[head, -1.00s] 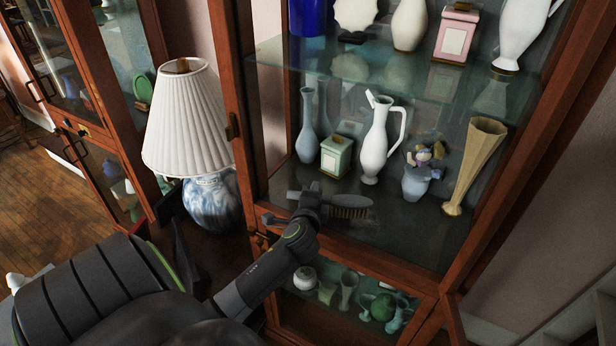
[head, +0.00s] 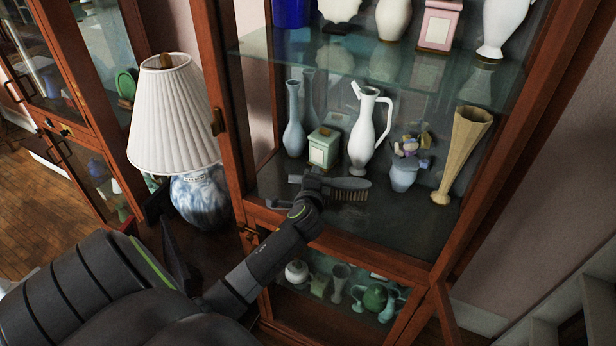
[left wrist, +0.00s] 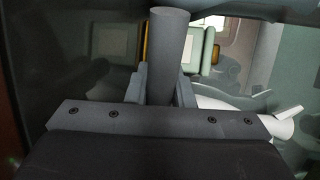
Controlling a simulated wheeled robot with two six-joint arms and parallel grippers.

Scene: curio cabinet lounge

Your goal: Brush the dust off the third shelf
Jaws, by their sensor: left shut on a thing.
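My left gripper (head: 316,184) is shut on a dark-handled brush (head: 350,188), whose bristles point down over the front of the third shelf (head: 400,222). In the left wrist view the brush handle (left wrist: 168,50) stands between the jaws. The shelf has a dark, glossy surface, with a greyish dusty-looking patch around the bristles. Whether the bristles touch the shelf I cannot tell. My right gripper is not in view.
Behind the brush stand a blue vase (head: 294,125), a green box (head: 323,148), a white jug (head: 368,135), a small flower vase (head: 405,170) and a tan flared vase (head: 461,150). A lamp (head: 175,115) stands left of the cabinet frame. Bare shelf lies at the front right.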

